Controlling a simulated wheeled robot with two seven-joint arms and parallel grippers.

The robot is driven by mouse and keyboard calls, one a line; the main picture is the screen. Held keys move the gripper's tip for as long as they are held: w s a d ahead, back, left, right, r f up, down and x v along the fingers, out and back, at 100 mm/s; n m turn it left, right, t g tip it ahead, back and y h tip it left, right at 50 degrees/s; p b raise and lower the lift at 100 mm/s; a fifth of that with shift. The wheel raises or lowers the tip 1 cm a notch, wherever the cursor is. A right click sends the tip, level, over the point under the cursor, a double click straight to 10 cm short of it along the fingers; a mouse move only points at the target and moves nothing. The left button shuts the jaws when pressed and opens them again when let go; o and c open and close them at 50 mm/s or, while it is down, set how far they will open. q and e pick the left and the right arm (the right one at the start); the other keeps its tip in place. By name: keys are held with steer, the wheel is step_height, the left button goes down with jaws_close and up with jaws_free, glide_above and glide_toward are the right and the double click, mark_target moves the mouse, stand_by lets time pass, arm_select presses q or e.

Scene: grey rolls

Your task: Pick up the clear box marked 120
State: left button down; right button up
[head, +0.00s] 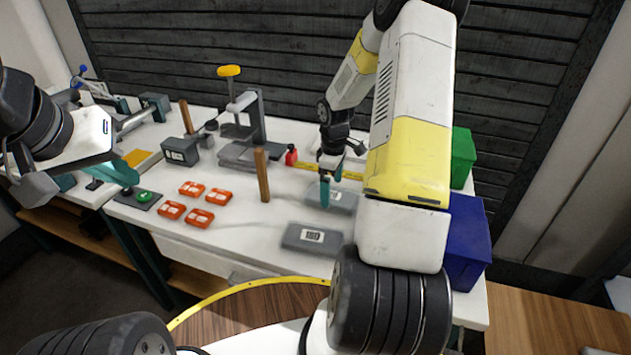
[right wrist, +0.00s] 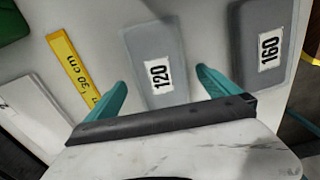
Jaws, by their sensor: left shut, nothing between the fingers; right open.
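The box marked 120 (right wrist: 153,45) is a pale grey, flat box with a white label, lying on the table. In the right wrist view it lies ahead, between the lines of my right gripper's (right wrist: 161,88) two teal fingers, which are open and empty. In the head view my right gripper (head: 326,190) hangs over this box (head: 345,200), partly hiding it; the gap in height is hard to tell. My left gripper (head: 126,173) is shut and empty at the left, near a green button.
A darker box marked 160 (right wrist: 264,45) lies beside it, nearer me in the head view (head: 300,246). A yellow ruler (right wrist: 72,65) lies on its other side. A wooden handle (head: 262,175), several orange pieces (head: 199,218) and blue (head: 467,240) and green bins (head: 462,157) stand around.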

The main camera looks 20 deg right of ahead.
step_height(320, 180, down, 2)
steer(key=c, duration=1.5)
steer(key=shift+r, duration=0.15)
